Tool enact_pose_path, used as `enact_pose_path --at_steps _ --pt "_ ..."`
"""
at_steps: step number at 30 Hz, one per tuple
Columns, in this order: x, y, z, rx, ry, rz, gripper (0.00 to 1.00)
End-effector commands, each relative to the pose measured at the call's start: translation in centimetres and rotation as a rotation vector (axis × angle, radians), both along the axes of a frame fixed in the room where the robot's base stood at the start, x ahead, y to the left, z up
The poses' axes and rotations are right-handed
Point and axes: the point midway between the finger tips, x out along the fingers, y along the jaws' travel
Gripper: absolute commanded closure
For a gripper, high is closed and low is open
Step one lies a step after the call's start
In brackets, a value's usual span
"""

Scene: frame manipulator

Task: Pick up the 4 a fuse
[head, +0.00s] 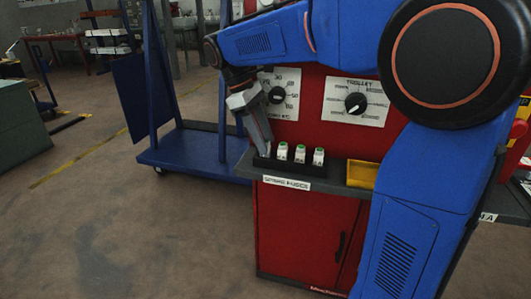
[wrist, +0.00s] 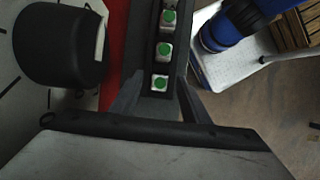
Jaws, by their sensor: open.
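Several white fuses with green tops stand upright in a row in a black holder (head: 290,167) on the counter. In the head view the clearest are a left fuse (head: 282,151), a middle fuse (head: 299,154) and a right fuse (head: 318,157). Their ratings are too small to read. My gripper (head: 265,151) points down at the left end of the row and partly hides what is there. In the wrist view the nearest fuse (wrist: 160,83) lies between the open fingertips (wrist: 157,90). Two more fuses (wrist: 165,51) (wrist: 169,18) stand beyond it. Finger contact cannot be told.
A red panel behind carries a left knob (head: 277,95) and a right knob (head: 355,103); one knob (wrist: 60,45) is close beside my gripper in the wrist view. A yellow tray (head: 362,174) lies right of the holder. A blue trolley (head: 195,150) stands left.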

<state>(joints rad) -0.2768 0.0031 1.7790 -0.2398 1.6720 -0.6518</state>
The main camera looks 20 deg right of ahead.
Motion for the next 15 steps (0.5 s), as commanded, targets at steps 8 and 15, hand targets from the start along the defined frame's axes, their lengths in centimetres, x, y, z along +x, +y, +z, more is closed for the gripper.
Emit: enact_pose_path --at_steps 8,15 --pt "-0.36 -0.46 -1.45 0.0 0.0 0.001 0.58" --pt "-0.34 -0.43 -1.42 0.0 0.0 0.001 0.82"
